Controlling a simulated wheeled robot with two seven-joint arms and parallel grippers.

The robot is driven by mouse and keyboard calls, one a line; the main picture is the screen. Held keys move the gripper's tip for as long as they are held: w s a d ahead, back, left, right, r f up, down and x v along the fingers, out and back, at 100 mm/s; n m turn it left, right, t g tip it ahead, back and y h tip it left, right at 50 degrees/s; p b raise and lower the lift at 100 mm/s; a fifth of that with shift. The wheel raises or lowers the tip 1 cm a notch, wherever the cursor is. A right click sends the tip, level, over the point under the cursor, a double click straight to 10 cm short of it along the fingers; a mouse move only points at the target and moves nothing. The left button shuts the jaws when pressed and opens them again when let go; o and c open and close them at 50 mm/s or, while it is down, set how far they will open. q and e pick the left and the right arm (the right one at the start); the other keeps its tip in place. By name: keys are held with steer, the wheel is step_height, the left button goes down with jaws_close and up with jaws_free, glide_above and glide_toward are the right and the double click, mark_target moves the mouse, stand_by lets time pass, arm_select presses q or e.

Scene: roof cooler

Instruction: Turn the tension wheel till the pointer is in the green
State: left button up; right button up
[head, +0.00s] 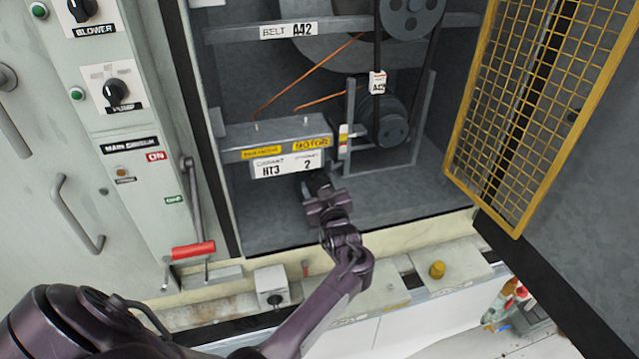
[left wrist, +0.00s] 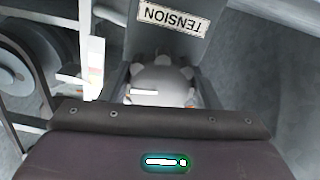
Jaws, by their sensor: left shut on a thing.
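The tension wheel (left wrist: 162,80) is a grey lobed knob in the left wrist view, under an upside-down TENSION label (left wrist: 171,17). My left gripper (head: 318,186) reaches into the cabinet, just below the motor plate, and is shut on the wheel. Its body hides the wheel in the head view and covers the wheel's lower part in the wrist view. A small gauge strip (head: 343,137) with red and yellow marks stands right of the motor plate. A pale strip (left wrist: 96,68) shows left of the wheel in the wrist view. I cannot make out the pointer's position. My right gripper is not in view.
The belt (head: 377,45) and motor pulley (head: 390,131) are close to the right of my gripper. A yellow mesh guard (head: 530,75) stands open at right. Switch panels and a red-handled lever (head: 193,250) are at left. The cabinet floor (head: 385,190) is clear.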

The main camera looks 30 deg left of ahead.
arm_select(q)
steer(key=m+p, duration=0.1)
steer(key=m, duration=0.2)
steer(key=shift+r+m, duration=0.1)
steer(key=shift+m, duration=0.3)
steer(key=m+p, duration=0.2)
steer(key=m, duration=0.2)
steer(key=shift+m, duration=0.3)
steer(key=m+p, duration=0.2)
steer(key=m, duration=0.2)
steer(key=shift+s+a+r, duration=0.1)
steer(key=shift+m+p, duration=0.85)
steer(key=shift+m, duration=1.25)
steer(key=o, duration=1)
